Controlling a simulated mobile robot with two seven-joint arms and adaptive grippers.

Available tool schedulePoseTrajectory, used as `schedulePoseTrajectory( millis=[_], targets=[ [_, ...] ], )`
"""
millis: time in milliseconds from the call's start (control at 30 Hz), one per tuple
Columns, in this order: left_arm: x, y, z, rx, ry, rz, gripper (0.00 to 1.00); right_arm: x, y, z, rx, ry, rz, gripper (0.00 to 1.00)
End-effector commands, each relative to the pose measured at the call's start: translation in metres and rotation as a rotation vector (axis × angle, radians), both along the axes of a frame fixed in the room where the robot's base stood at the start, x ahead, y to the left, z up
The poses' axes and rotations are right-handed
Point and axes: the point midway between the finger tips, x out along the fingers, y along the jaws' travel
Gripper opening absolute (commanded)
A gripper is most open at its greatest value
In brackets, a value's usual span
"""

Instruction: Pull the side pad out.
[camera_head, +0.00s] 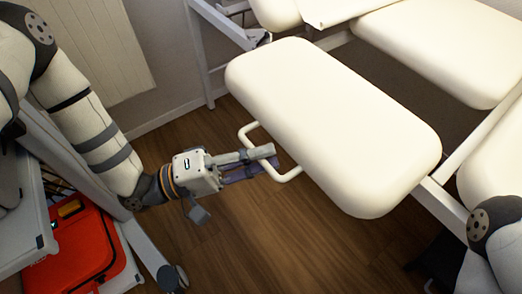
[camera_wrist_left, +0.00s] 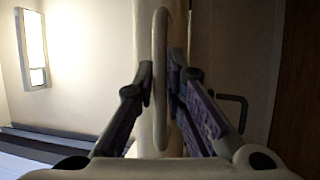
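The side pad (camera_head: 330,120) is a long cream cushion with rounded ends, standing out from the chair or table frame in the middle of the head view. A pale loop handle (camera_head: 290,176) sticks out from its near-left side. My left gripper (camera_head: 268,160) reaches the handle from the left, with one finger on each side of the bar. The handle (camera_wrist_left: 160,85) also shows upright between the fingertips in the left wrist view, filling the narrow gap, so the gripper looks shut on it. My right gripper is not in view.
Other cream cushions (camera_head: 440,45) lie behind and to the right, on a white metal frame (camera_head: 440,205). A red case (camera_head: 75,250) sits on a cart at lower left. Wooden floor (camera_head: 270,240) is free below the handle and left of the pad.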

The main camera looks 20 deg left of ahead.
Motion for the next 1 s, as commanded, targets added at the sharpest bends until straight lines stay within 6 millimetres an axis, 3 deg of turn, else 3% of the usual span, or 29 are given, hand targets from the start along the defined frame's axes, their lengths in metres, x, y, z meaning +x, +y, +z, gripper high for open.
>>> schedulePoseTrajectory(
  millis=[400,800,1000],
  targets=[
    [-0.002,0.005,-0.001,0.002,0.0,0.003,0.3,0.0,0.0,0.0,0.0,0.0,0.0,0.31],
    [-0.051,0.085,-0.018,0.002,0.0,0.002,0.3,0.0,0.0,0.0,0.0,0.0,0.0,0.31],
    [-0.061,0.101,-0.021,0.002,-0.001,0.001,0.3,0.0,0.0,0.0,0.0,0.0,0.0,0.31]
  ],
)
